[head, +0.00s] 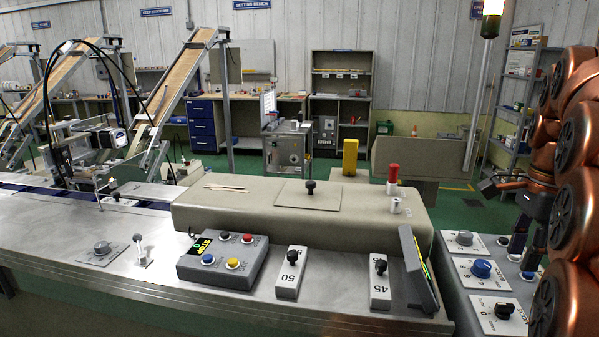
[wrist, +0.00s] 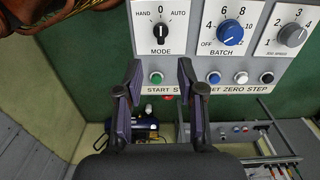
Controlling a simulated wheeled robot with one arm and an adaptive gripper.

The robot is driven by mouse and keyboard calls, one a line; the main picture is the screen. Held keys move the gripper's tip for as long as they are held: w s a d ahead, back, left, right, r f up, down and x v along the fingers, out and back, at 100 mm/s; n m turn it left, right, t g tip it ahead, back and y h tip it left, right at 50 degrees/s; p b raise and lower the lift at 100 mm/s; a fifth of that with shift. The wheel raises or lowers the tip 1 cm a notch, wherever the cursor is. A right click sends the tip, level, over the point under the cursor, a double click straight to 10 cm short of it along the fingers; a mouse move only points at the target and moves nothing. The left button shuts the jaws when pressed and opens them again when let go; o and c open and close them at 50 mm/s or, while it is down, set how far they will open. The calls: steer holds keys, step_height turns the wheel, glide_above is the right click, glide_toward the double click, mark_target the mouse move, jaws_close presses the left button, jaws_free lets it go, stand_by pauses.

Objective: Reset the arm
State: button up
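My copper-coloured arm (head: 572,170) is folded along the right edge of the head view. My gripper (head: 522,247) hangs pointing down in front of a side control panel, partly hidden by the arm. In the wrist view my gripper (wrist: 159,66) has its two dark fingers apart with nothing between them.
The steel machine bench (head: 150,255) with a button box (head: 222,262) and a tilted screen (head: 418,270) stands left of my arm. Green floor (head: 470,215) is open behind.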

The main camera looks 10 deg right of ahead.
steer(key=s+a+f+n+p, duration=0.1)
steer(key=s+a+f+n, duration=0.2)
steer(key=a+n, duration=0.3)
steer(key=s+a+f+n+g, duration=0.1)
steer(key=s+a+f+n, duration=0.25)
steer(key=a, duration=0.55)
steer(key=s+a+f+n+p, duration=0.1)
steer(key=s+a+f+n, duration=0.1)
steer(key=a+f+n, duration=0.4)
steer(key=s+a+f+n, duration=0.4)
steer(key=s+a+n, duration=0.2)
steer(key=s, duration=0.3)
steer(key=shift+a+g+p, duration=0.25)
steer(key=shift+g+p, duration=0.15)
steer(key=shift+p, duration=0.05)
steer(key=shift+a, duration=0.1)
